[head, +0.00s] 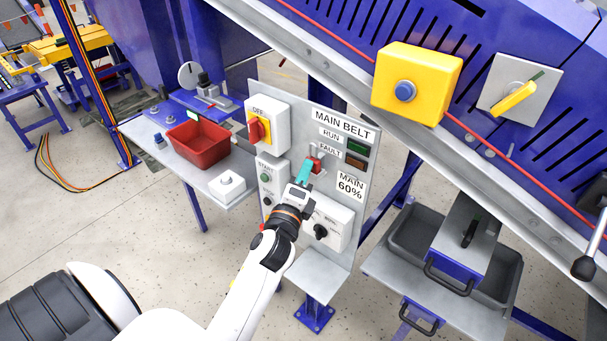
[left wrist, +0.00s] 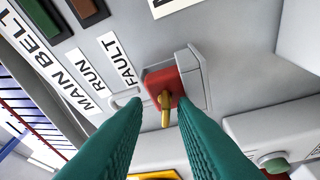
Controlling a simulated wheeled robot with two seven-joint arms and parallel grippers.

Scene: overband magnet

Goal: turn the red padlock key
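The red padlock (head: 317,164) hangs on a grey hasp on the MAIN BELT panel, just left of the FAULT label. In the left wrist view the padlock (left wrist: 159,84) faces me, with a brass key (left wrist: 166,110) sticking out of it. My left gripper (head: 304,171) is at the padlock, its teal fingers pointing to the panel. In the left wrist view the left gripper (left wrist: 160,108) is open, one finger on each side of the key, with gaps showing. The fingertips appear close to the padlock; I cannot tell whether they touch it. My right gripper is not in view.
The panel carries a red-and-yellow OFF switch (head: 257,130), a START box (head: 268,182) and a black-knob box (head: 324,229) close around my left gripper. A red bin (head: 199,146) stands on the side shelf. The blue conveyor frame (head: 480,60) slopes past at upper right.

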